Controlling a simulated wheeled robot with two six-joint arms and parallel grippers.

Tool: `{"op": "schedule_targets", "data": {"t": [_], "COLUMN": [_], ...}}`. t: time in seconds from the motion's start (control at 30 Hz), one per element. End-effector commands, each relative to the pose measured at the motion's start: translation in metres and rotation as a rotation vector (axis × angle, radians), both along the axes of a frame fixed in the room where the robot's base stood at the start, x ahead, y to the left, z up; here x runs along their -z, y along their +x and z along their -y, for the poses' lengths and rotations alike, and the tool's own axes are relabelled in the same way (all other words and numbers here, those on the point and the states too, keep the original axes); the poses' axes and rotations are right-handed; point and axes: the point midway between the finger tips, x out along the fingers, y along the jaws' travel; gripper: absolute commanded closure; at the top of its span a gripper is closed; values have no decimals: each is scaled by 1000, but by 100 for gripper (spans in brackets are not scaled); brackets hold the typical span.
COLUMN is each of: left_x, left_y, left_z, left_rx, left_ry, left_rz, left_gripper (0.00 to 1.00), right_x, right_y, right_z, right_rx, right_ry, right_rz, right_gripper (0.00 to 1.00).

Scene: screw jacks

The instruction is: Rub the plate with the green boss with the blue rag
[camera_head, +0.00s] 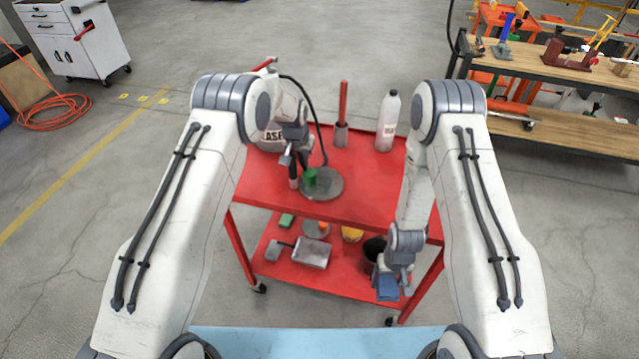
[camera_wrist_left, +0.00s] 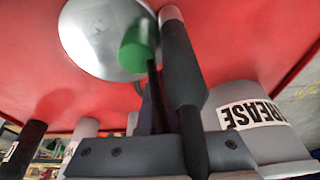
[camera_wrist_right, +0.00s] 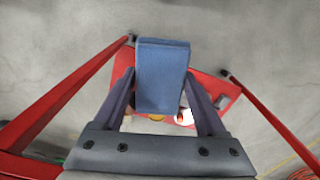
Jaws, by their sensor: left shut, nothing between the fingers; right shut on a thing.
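The grey round plate (camera_head: 330,187) with the green boss (camera_head: 309,178) lies on the top of the red cart. They also show in the left wrist view, plate (camera_wrist_left: 85,40) and boss (camera_wrist_left: 138,45). My left gripper (camera_head: 291,160) is shut and empty, just left of the boss; its fingers show close to the boss in its wrist view. A dark rod with a pale tip (camera_wrist_left: 182,60) stands alongside these fingers. My right gripper (camera_head: 393,280) is shut on the blue rag (camera_head: 387,291), low at the cart's front right. The rag (camera_wrist_right: 162,75) looks like a flat block in the right wrist view.
On the red cart top (camera_head: 365,195) stand a grease tub (camera_head: 270,138), a red-handled tool (camera_head: 343,105) and a white bottle (camera_head: 388,122). A dark hose curves down to the plate. The lower shelf holds a grey tray (camera_head: 312,253), a dark container (camera_head: 374,248) and several small items.

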Motion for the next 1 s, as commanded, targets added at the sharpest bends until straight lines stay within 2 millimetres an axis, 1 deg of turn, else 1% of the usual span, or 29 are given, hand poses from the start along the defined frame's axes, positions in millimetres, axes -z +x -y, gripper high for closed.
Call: {"op": "schedule_targets", "data": {"t": [0.37,0.47,0.57,1.0], "left_x": [9,7,3,-32], "left_y": [0,0,0,0], "left_z": [0,0,0,0], "left_rx": [0,0,0,0], "left_ry": [0,0,0,0], "left_rz": [-1,-1,-1,0], "left_gripper": [100,100,100,100], "right_x": [6,5,2,-18], "right_y": [0,0,0,0], "right_z": [0,0,0,0], "right_rx": [0,0,0,0], "right_ry": [0,0,0,0], "right_rz": [0,0,0,0], "right_gripper": [71,71,71,71]}}
